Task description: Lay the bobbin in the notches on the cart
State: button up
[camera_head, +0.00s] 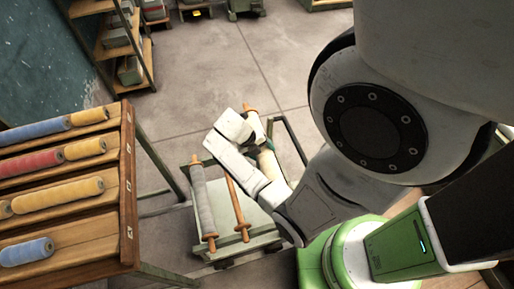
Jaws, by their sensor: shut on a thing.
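The cart (262,220) is a low pale-green trolley on dark wheels in the middle of the view. A grey bobbin (204,205) with orange-brown ends lies lengthwise along its left side. A thin bare orange-brown rod (240,212) lies beside it, its upper part hidden by my forearm. My gripper (253,135) is over the far part of the cart, mostly hidden by my wrist. It is shut on a cream bobbin (268,161), whose orange-brown end (247,108) points away. I cannot tell whether this bobbin touches the cart. The notches are not clearly visible.
A wooden rack (127,200) with blue, red and yellow bobbins stands close on the left. A shelf unit (125,45) stands at the back left. A dark cart handle (290,135) rises right of my gripper. Open grey floor (200,75) lies beyond the cart.

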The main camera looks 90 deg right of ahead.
jog(key=shift+f, duration=2.7)
notch_tip(320, 180, down, 18)
jog(key=b, duration=1.7)
jog(key=shift+f, duration=0.1)
jog(key=shift+f, duration=0.15)
jog(key=shift+f, duration=0.35)
jog(key=shift+f+b, duration=0.65)
jog(key=shift+f, duration=0.8)
